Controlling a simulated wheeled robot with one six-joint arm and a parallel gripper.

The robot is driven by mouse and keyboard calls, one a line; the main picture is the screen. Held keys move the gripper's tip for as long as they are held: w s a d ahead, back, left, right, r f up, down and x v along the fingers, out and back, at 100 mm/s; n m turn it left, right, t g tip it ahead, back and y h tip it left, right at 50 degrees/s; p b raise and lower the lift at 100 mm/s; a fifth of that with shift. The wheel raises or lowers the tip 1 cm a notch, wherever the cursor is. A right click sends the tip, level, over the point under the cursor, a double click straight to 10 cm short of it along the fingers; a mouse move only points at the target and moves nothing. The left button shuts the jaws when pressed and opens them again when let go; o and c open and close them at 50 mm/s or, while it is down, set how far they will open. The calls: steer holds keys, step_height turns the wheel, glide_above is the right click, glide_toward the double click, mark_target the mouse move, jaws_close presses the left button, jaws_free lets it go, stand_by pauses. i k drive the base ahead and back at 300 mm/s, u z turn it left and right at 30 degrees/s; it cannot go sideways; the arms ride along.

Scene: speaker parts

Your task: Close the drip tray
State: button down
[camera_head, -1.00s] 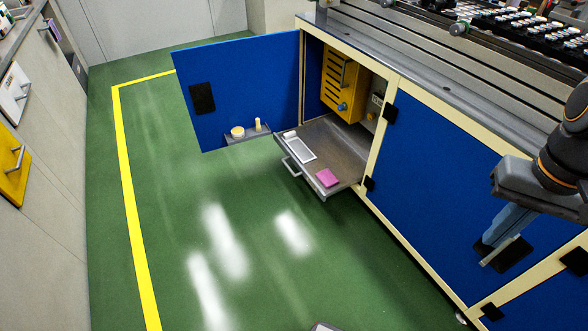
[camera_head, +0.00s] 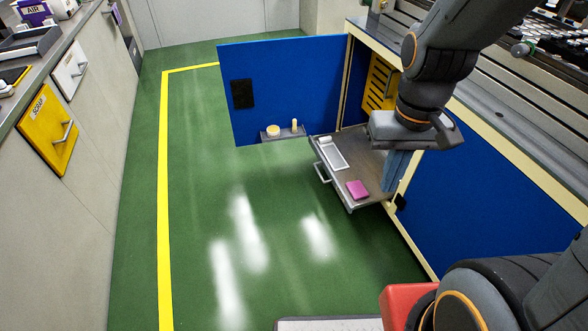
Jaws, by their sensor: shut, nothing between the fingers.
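The drip tray (camera_head: 362,156) is a grey metal drawer pulled out of the open cabinet, with a handle (camera_head: 320,173) on its front left side. A pink block (camera_head: 358,189) and a white-framed flat piece (camera_head: 332,153) lie in it, with a small white item at its far corner. My gripper (camera_head: 390,186) points down at the tray's right side, by the cabinet opening. Its fingers are together with nothing between them. I cannot tell whether they touch the tray. The gripper and arm hide the tray's inner right part.
The blue cabinet door (camera_head: 280,85) stands open at left, with a small ledge (camera_head: 284,134) holding a yellow round item and a pale cylinder. A slotted yellow box (camera_head: 380,80) is inside the cabinet. The green floor before the tray is clear. Drawers line the left wall.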

mark_target(366, 164)
steer(key=u, duration=0.2)
steer(key=i, duration=0.95)
steer(key=z, duration=0.2)
